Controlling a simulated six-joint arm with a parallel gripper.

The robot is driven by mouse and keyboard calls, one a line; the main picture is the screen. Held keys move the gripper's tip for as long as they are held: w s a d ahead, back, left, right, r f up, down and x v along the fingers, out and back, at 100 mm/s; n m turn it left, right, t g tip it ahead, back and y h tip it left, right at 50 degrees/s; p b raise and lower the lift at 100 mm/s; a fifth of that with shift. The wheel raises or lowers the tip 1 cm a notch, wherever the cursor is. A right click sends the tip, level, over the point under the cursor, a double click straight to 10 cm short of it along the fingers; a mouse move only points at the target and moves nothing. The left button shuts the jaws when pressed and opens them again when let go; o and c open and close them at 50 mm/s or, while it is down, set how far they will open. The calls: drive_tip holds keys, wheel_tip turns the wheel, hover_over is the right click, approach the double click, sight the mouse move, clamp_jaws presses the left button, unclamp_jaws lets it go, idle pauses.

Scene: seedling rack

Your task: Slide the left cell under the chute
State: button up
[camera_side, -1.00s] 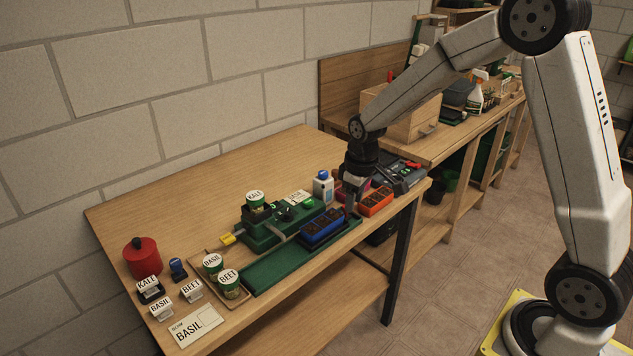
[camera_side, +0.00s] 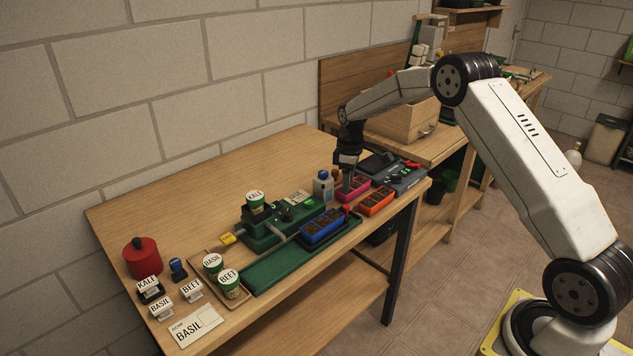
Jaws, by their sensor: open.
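The blue seedling tray (camera_side: 322,238) has several dark soil cells and sits at the right part of the green track (camera_side: 276,273). The left cell (camera_side: 311,229) is at its left end. The green seeder (camera_side: 262,238) stands behind the track, with a KALE jar (camera_side: 255,206) on top. A pale grey piece (camera_side: 279,236), perhaps the chute, slants from the seeder towards the track, just left of the blue tray. My gripper (camera_side: 347,190) points down beside the pink tray (camera_side: 358,187), behind and right of the blue tray and apart from it. It is open; its fingertips are small and hard to see.
An orange tray (camera_side: 376,202) stands right of the blue one. BASIL (camera_side: 212,264) and BEET (camera_side: 229,284) jars stand at the left. The track's left half is clear.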

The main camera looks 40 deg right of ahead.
sight(346, 206)
drive_tip(key=shift+f, duration=0.1)
drive_tip(key=shift+s+a+f, duration=0.1)
drive_tip(key=shift+a+f, duration=0.05)
drive_tip(key=shift+f, duration=3.65)
clamp_jaws()
